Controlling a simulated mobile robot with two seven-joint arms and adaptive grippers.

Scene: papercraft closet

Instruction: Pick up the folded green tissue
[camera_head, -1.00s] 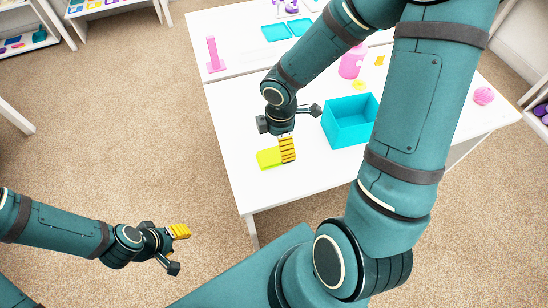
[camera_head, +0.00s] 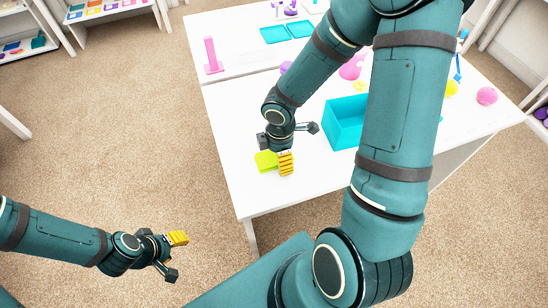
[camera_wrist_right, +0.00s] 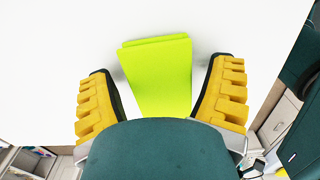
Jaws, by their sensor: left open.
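The folded green tissue (camera_head: 265,161) lies on the white table near its front left edge. In the right wrist view the tissue (camera_wrist_right: 160,75) shows bright lime, with a folded edge on its far side. My right gripper (camera_head: 275,162) is just over it, pointing down. In the wrist view its two yellow-padded fingers (camera_wrist_right: 164,98) are apart, one on each side of the tissue, with white gaps between. My palm hides the tissue's near end. My left gripper (camera_head: 177,256) is open and empty over the carpet at the lower left.
A blue open box (camera_head: 345,122) stands on the table right of the tissue. A pink post (camera_head: 211,55) and flat blue trays (camera_head: 287,32) are farther back. A pink ball (camera_head: 487,96) is at the right. The table (camera_head: 240,190) is clear in front of the tissue.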

